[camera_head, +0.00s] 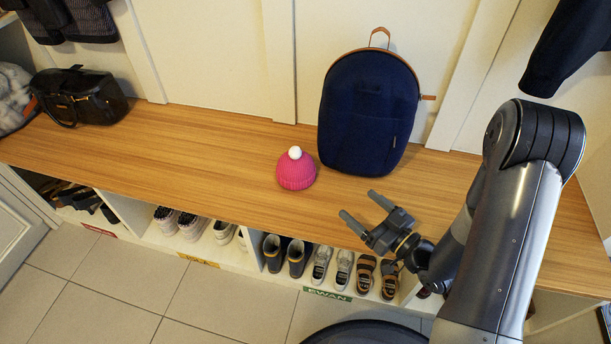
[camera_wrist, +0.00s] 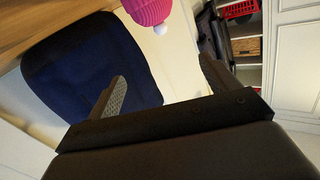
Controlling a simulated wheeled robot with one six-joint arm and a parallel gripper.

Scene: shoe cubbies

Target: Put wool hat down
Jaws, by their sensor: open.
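The pink wool hat (camera_head: 295,172) with a white pompom sits upright on the wooden bench top (camera_head: 190,150), left of the navy backpack. It also shows at the top edge of the wrist view (camera_wrist: 148,10), partly cut off. My gripper (camera_head: 362,209) is over the front part of the bench, to the right of and nearer than the hat. Its two fingers are spread apart with nothing between them. In the wrist view the fingers (camera_wrist: 162,88) are also apart and empty, and the hat is beyond them, not touched.
The navy backpack (camera_head: 368,112) stands against the wall behind my gripper. A black handbag (camera_head: 82,97) sits at the bench's far left. Shoes, including boots (camera_head: 297,257) and sandals (camera_head: 366,272), fill cubbies below. The bench between handbag and hat is clear.

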